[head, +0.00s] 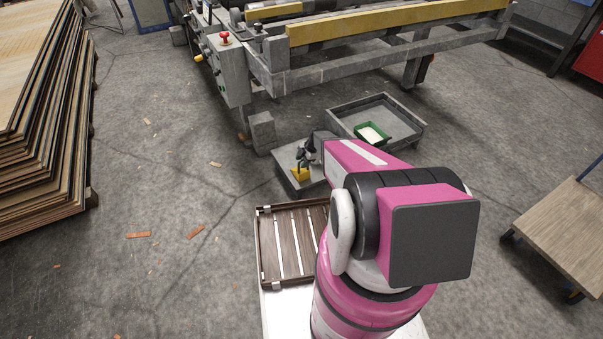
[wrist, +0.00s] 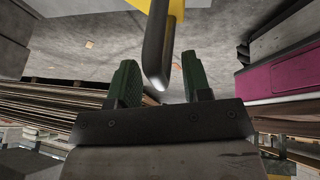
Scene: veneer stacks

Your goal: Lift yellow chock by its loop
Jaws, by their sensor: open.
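The yellow chock (head: 301,175) sits on a low grey block (head: 283,172) on the floor in the head view. In the wrist view a corner of the yellow chock (wrist: 177,7) shows at the top edge, with its dark loop (wrist: 155,50) reaching down from it. My gripper (head: 304,155) is just above the chock, pointing down. In the wrist view its two green fingers (wrist: 160,78) are spread, and the loop's end appears in the gap between them, with space on both sides. I cannot tell the exact depth of the loop between the fingers.
A grey tray (head: 405,112) with a green bin (head: 361,138) stands to the right, behind the chock. A slatted brown tray (head: 263,250) is in front of it. A grey machine (head: 345,75) is at the back, and veneer stacks (head: 45,110) are at left.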

